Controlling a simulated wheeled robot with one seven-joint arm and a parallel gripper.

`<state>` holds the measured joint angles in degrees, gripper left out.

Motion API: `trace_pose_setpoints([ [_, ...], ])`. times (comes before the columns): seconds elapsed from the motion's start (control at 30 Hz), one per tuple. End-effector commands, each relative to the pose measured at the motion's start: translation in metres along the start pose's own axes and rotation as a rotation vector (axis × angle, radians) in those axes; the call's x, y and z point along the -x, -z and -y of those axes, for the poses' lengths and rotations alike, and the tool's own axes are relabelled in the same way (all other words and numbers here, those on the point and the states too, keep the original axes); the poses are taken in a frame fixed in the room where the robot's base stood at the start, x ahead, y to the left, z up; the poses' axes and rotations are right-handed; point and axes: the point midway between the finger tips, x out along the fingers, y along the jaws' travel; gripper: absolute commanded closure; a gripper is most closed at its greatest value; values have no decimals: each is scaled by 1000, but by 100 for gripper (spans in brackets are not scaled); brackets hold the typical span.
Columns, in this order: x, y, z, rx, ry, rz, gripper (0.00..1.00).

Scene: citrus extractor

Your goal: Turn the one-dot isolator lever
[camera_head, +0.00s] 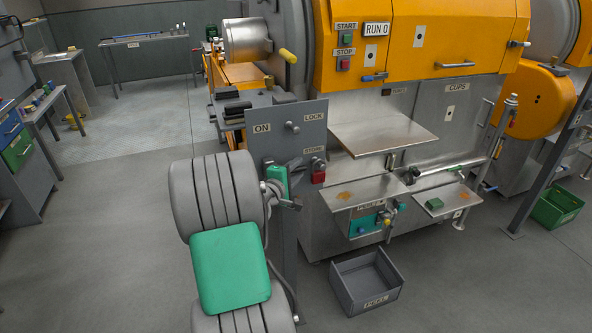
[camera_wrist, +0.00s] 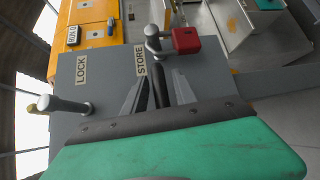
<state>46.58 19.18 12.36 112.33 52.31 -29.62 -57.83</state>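A grey isolator panel (camera_head: 270,150) with ON, LOCK and STORE labels stands in front of the orange machine. A short grey peg (camera_head: 291,126) sticks out of its upper part; a pale-tipped peg (camera_wrist: 60,105) shows at left in the wrist view. No dot marks can be made out, so I cannot tell which part is the one-dot lever. My gripper (camera_wrist: 160,75) is at the panel's lower part, beside STORE, its fingers apart. A dark bar (camera_wrist: 160,88) shows between them; whether they touch it is unclear. My green wrist housing hides the panel below.
A red padlock (camera_wrist: 186,40) hangs at a peg close beside my fingers; it also shows in the head view (camera_head: 318,172). A grey crate (camera_head: 365,282) stands on the floor right of my arm. Metal shelves (camera_head: 380,137) jut from the machine. Floor at left is clear.

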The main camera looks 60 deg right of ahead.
Motion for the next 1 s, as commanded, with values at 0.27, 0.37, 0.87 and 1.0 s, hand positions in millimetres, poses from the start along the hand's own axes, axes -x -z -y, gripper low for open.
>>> trace_pose_setpoints([
  [0.27, 0, 0, 0, 0, 0, 0, 91],
  [0.37, 0, 0, 0, 0, 0, 0, 99],
  [0.87, 0, 0, 0, 0, 1, 0, 100],
  [1.0, 0, 0, 0, 0, 1, 0, 100],
])
